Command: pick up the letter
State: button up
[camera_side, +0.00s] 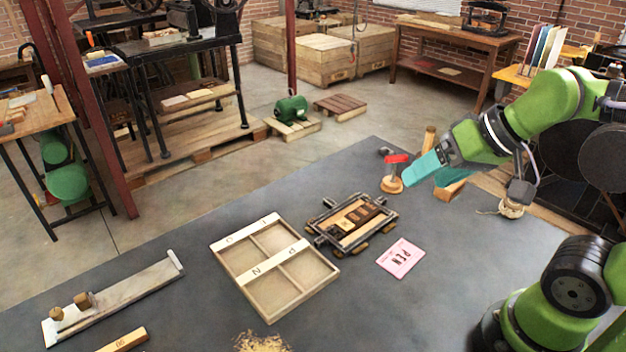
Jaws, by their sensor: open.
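My gripper (410,178), with teal fingers, is open. It hangs at the right, pointing down and left, close to a red-topped tool on a round wooden base (391,185). I cannot tell whether they touch. A dark metal frame (318,239) lies below and left of the gripper. It holds a light wooden letter block (345,224) and darker blocks beside it; their letters are too small to read surely. A pink card (400,258) marked "PEN" lies right of the frame. No letter shows between the fingers.
A wooden tray (240,275) with open compartments and lettered strips stands left of the frame. A long flat holder with wooden knobs (120,298) lies at the far left, with a marked wooden stick (124,341) below it. The dark tabletop (440,300) is clear at front right.

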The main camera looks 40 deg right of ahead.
jog(key=m+g+h, duration=0.2)
jog(key=m+g, duration=0.5)
jog(key=m, duration=0.7)
send_over(362, 212)
jog(key=f, duration=1.9)
jog(key=shift+w, duration=0.35)
jog(key=shift+s+d+f, duration=0.1)
jog(key=shift+s+f, duration=0.05)
jog(key=shift+f, duration=1.2)
jog(key=shift+s+d+f, duration=0.1)
jog(key=shift+s+f, duration=0.05)
jog(key=shift+f, duration=1.2)
grip_shut()
jog(key=shift+a, duration=0.1)
